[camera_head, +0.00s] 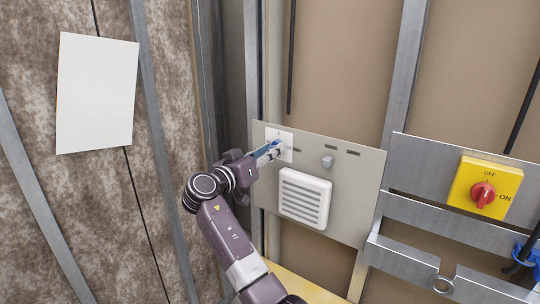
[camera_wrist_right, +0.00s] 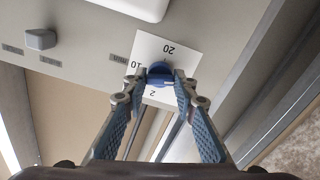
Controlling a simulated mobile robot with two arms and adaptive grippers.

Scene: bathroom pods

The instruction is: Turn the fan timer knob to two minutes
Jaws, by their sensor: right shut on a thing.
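The fan timer knob (camera_wrist_right: 160,70) is blue and round and sits on a white dial plate (camera_wrist_right: 148,46) marked 20, 10 and 2. In the right wrist view, 20 is above the knob, 10 to its left and 2 just below it. My right gripper (camera_wrist_right: 158,78) is shut on the knob, a blue-padded finger on each side. In the head view my right gripper (camera_head: 276,150) reaches the dial plate (camera_head: 286,136) and largely hides the knob. I cannot tell which number the knob points to. My left gripper is not in view.
A yellow switch box (camera_head: 484,187) with a red rotary handle is at the right. A metal stud (camera_head: 254,70) stands close left of the dial.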

